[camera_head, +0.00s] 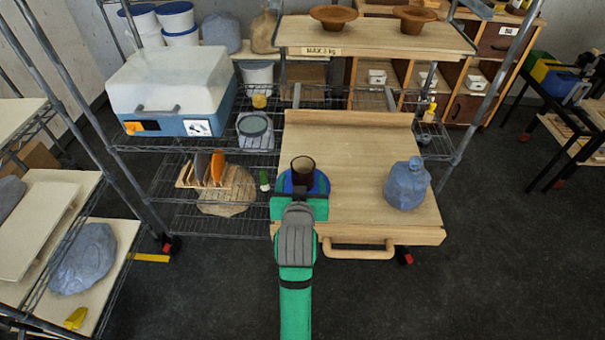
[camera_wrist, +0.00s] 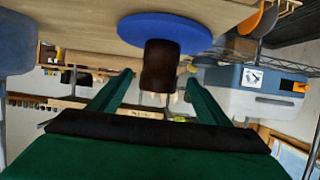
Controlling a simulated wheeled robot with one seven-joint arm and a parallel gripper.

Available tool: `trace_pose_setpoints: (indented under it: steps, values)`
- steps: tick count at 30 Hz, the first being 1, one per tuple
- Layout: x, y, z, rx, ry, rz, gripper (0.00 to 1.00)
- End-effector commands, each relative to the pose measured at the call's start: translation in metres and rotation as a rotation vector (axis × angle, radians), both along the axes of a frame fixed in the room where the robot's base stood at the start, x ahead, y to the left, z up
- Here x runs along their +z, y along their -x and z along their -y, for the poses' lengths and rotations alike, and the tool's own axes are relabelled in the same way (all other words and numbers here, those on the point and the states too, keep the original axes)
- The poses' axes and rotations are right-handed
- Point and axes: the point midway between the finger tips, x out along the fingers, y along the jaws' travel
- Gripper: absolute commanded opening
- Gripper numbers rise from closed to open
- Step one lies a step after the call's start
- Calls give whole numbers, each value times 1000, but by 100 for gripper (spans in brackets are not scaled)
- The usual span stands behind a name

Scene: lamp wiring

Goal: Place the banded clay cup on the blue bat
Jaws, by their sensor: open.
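The dark brown cup (camera_head: 302,168) stands on the blue bat (camera_head: 321,182) at the left edge of the wooden board. No bands can be made out on it. In the wrist view, which is upside down, the cup (camera_wrist: 159,66) meets the round blue bat (camera_wrist: 190,32). My gripper (camera_wrist: 159,78) is open, with one green finger to each side of the cup in the picture. A gap shows between each finger and the cup. In the head view my gripper (camera_head: 299,196) is just on the near side of the cup and hides part of the bat.
A lumpy blue-grey bag (camera_head: 407,185) stands at the right of the wooden board (camera_head: 360,150). A shelf with two brown bowls (camera_head: 333,16) rises behind. The board's middle is clear.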

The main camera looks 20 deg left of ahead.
Motion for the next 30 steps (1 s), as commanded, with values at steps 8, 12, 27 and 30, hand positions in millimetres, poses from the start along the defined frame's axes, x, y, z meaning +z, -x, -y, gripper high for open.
trace_pose_setpoints:
  steps: [8,12,27,30]
  values:
    - [9,22,7,-1,1,-1,71]
    - [10,24,7,0,0,-1,71]
    - [10,23,6,1,0,0,71]
    - [10,23,6,1,0,-1,71]
